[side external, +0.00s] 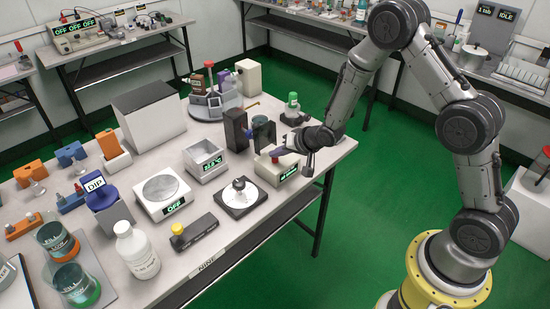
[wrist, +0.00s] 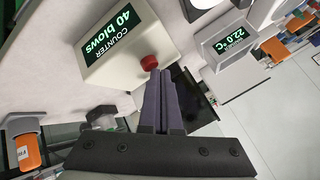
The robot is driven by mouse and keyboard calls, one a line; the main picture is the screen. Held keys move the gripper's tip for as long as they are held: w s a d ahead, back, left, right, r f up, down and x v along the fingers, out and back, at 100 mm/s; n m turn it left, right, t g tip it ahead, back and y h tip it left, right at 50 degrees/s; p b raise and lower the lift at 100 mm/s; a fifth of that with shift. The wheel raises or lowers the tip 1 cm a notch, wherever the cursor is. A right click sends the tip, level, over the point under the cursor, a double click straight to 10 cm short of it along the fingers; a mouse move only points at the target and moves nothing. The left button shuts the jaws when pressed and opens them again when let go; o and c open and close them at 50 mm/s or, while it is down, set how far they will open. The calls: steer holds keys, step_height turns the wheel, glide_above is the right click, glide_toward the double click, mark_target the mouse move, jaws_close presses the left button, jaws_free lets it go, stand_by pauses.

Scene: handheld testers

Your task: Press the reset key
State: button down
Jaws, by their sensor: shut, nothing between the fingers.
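The counter (side external: 262,175) is a cream box near the right end of the bench. The key is not clear in the side view.
A dark plate with a knob (side external: 239,195) lies left of the counter. A white box (side external: 205,172) has a display that reads 22.0 °C in the wrist view (wrist: 229,40). A tall black block (side external: 236,130) stands behind. A scale (side external: 161,197) reads OFF.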

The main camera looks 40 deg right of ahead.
steer(key=shift+f, duration=0.2)
stand_by(0.3)
steer(key=shift+r, duration=0.85)
step_height(320, 180, up, 5)
stand_by(0.6)
stand_by(0.4)
